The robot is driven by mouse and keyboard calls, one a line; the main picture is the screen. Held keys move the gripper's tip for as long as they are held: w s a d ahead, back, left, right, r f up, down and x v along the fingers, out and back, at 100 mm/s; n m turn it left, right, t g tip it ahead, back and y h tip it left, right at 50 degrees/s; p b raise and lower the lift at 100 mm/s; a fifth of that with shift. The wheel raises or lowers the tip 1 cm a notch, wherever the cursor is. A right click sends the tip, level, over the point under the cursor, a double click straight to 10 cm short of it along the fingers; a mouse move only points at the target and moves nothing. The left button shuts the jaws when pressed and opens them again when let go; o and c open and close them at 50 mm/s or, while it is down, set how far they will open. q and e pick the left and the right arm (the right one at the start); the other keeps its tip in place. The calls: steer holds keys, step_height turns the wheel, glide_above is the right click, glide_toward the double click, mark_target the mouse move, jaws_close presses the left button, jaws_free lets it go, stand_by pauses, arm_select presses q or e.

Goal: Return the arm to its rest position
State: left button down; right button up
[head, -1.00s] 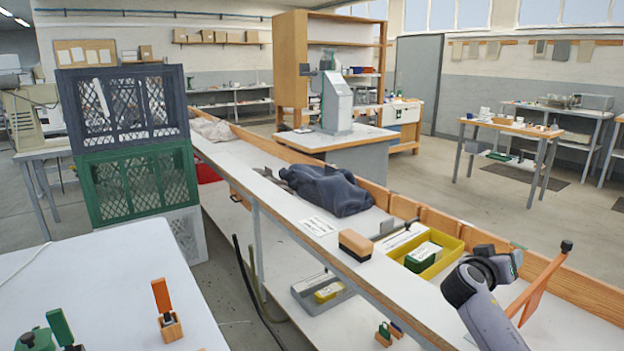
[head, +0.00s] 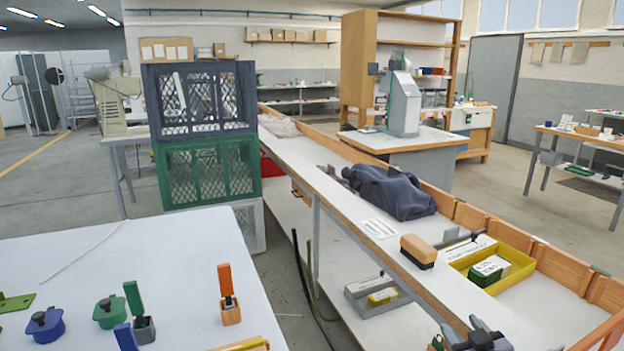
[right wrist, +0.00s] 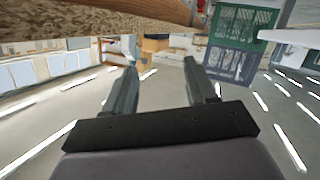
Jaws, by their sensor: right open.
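My right gripper (head: 478,335) shows at the bottom edge of the head view, in front of the long white bench (head: 330,205). Its arm is mostly cut off by the frame. In the right wrist view the two fingers of the right gripper (right wrist: 160,75) stand apart with nothing between them. My left gripper is not in view.
A yellow tray (head: 522,270) and an orange-and-black block (head: 418,250) lie on the bench near the right gripper. Stacked crates (head: 208,172) stand at its left. A white table (head: 150,260) at front left carries small coloured pieces. The floor between is mostly clear.

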steer(key=s+a+f+g, duration=0.1)
steer(key=s+a+f, duration=0.2)
steer(key=s, duration=0.6)
steer(key=s+a+f+g+y, duration=0.1)
steer(key=s+a+f+g, duration=0.1)
steer(key=s+a+f, duration=0.2)
steer(key=s+a+f+m+g+y, duration=0.1)
steer(key=s+f, duration=0.7)
steer(key=s, duration=0.8)
steer(key=shift+a+g, duration=0.5)
steer(key=shift+a, duration=0.75)
steer(key=shift+c, duration=1.3)
steer(key=shift+d, duration=0.1)
